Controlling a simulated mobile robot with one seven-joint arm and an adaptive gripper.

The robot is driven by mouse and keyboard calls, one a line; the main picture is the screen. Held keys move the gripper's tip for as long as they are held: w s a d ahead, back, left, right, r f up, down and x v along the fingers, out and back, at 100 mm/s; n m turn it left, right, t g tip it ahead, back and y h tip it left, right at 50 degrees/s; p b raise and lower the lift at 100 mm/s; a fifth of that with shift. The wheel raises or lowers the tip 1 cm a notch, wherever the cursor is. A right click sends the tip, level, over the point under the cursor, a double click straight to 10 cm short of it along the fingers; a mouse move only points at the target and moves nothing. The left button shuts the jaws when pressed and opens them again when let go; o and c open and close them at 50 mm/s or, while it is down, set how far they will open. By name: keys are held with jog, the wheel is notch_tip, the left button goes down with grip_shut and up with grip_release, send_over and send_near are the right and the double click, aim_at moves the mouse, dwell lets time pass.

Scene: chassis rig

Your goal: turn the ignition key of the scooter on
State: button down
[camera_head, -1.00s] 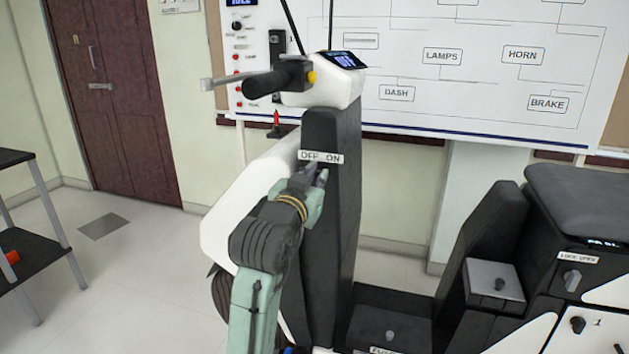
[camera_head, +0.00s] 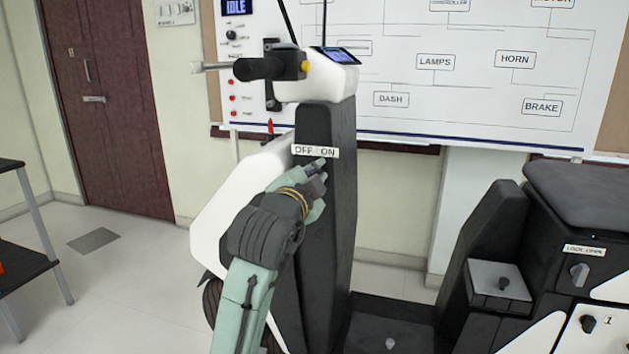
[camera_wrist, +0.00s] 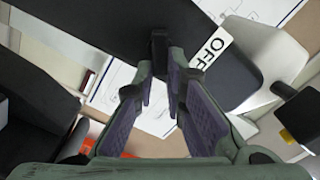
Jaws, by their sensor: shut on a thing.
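The scooter's white and dark front column (camera_head: 335,235) stands in the middle of the head view, with a small white OFF/ON label (camera_head: 303,150) on it. My gripper (camera_head: 318,170) is at the column just below the label, under the ON side. In the wrist view my gripper's two fingers (camera_wrist: 161,72) close on a small black key (camera_wrist: 158,44) against the dark panel. The OFF end of the label (camera_wrist: 209,50) shows right of the key. In the head view my gripper hides the key, and its exact angle cannot be told.
The handlebar grip (camera_head: 262,69) and dash display (camera_head: 335,55) are above my gripper. A wiring board (camera_head: 480,85) with an IDLE readout stands behind. The scooter's seat (camera_head: 585,187) is at right; a dark shelf (camera_head: 25,262) is at left. Open floor lies between shelf and scooter.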

jog(key=shift+f+m, duration=0.1)
jog(key=shift+m, duration=0.4)
jog(key=c, duration=1.6)
grip_release()
jog(key=shift+c, duration=0.2)
jog(key=v, duration=1.2)
